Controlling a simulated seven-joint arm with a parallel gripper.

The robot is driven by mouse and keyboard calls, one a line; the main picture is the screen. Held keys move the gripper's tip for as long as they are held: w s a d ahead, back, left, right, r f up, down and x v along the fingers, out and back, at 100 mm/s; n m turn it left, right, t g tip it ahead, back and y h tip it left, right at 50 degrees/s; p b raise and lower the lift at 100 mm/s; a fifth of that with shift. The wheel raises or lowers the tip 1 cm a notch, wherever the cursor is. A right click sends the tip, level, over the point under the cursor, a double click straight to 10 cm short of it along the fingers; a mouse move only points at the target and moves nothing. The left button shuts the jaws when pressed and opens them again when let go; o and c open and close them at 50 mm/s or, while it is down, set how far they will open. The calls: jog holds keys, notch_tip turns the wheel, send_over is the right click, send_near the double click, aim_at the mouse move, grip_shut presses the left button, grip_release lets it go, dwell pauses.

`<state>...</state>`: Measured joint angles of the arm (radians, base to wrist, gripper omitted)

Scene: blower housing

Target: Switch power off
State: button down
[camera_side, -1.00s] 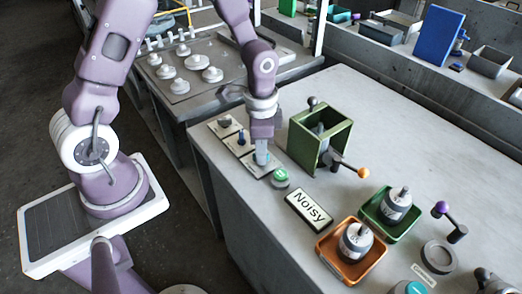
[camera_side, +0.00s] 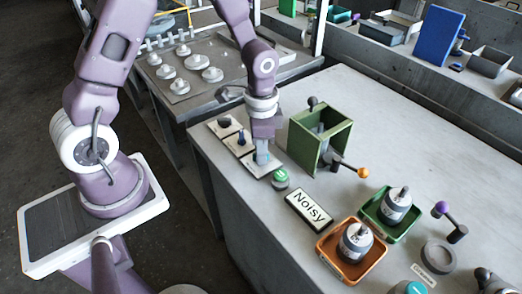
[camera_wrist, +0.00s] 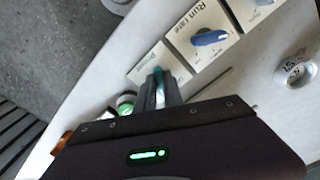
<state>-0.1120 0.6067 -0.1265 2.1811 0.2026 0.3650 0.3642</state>
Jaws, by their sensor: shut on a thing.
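The power switch sits on a white plate (camera_wrist: 150,66) whose label appears to read "Power"; in the side view the plate (camera_side: 252,172) is the nearest of three at the table's left edge. My gripper (camera_side: 262,158) points down onto this plate. In the wrist view its fingers (camera_wrist: 166,88) are shut on the power switch's knob, of which a small teal part (camera_wrist: 181,72) shows. The fingers hide most of the knob, so its exact angle cannot be read.
A "Run" plate with a blue knob (camera_wrist: 208,38) lies beside the power plate. A green button (camera_side: 280,176) is close on the other side. A green open housing (camera_side: 320,138), a "Noisy" sign (camera_side: 309,208) and an orange tray (camera_side: 326,256) stand nearby.

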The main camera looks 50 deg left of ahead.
jog(key=n, duration=1.3)
jog(key=c, duration=1.6)
grip_release()
jog(key=shift+o, duration=0.2)
jog(key=shift+r, duration=3)
